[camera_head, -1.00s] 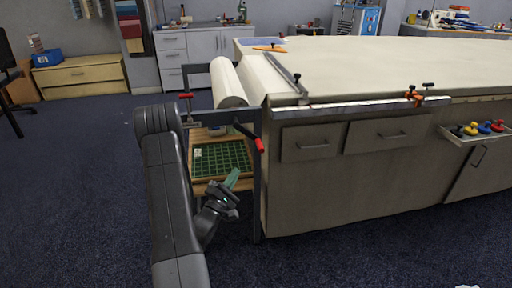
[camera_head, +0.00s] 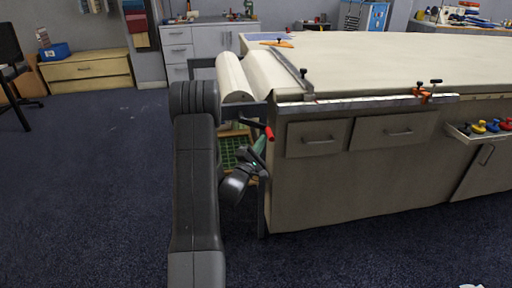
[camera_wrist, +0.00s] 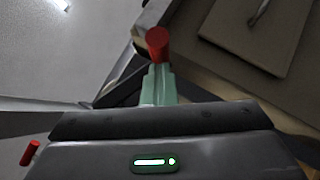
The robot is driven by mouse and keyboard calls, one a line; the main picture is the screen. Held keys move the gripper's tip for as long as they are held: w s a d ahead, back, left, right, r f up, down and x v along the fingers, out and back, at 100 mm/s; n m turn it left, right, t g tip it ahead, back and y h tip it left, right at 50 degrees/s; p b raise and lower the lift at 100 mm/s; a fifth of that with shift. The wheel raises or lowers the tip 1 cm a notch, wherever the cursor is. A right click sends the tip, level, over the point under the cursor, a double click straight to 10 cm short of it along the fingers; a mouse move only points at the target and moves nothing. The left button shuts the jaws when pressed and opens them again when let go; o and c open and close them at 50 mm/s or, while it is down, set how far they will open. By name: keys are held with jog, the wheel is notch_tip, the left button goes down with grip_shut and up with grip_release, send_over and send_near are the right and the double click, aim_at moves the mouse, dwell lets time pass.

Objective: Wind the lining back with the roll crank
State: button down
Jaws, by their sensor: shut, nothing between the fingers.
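The roll crank's red handle (camera_head: 269,133) sits at the end of a dark arm on the roll frame at the table's left end. In the wrist view the red handle (camera_wrist: 157,42) appears just beyond my fingertips. My gripper (camera_wrist: 157,76) has pale green fingers pressed together, shut and empty. In the head view my gripper (camera_head: 260,145) is just below and left of the handle. I cannot tell whether they touch. The white lining roll (camera_head: 232,80) lies in the frame beside the cloth (camera_head: 285,75) running onto the table. My arm hides part of the frame.
A second red handle (camera_wrist: 30,152) shows at lower left in the wrist view. A green gridded tray (camera_head: 232,152) sits on a low shelf under the rolls, partly hidden. The table's drawer front (camera_head: 318,139) stands close right of my gripper.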

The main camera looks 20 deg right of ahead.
aim_at(268, 136)
jog(key=shift+s+d+n+b, duration=0.1)
jog(key=shift+d+n+b, duration=0.1)
jog(key=shift+n+b, duration=0.15)
jog(key=shift+s+d+r+n+t+b, duration=0.1)
jog(key=shift+d+r+n+t+b, duration=0.3)
jog(key=shift+r+b, duration=0.45)
jog(key=shift+s+d+r+n+t+b, duration=0.1)
jog(key=shift+d+r+n+t+b, duration=0.1)
jog(key=shift+d+r+b, duration=0.45)
jog(key=shift+s+r+b, duration=0.1)
jog(key=shift+r+b, duration=0.45)
jog(key=shift+r, duration=0.8)
jog(key=shift+r, duration=0.1)
jog(key=shift+d, duration=0.1)
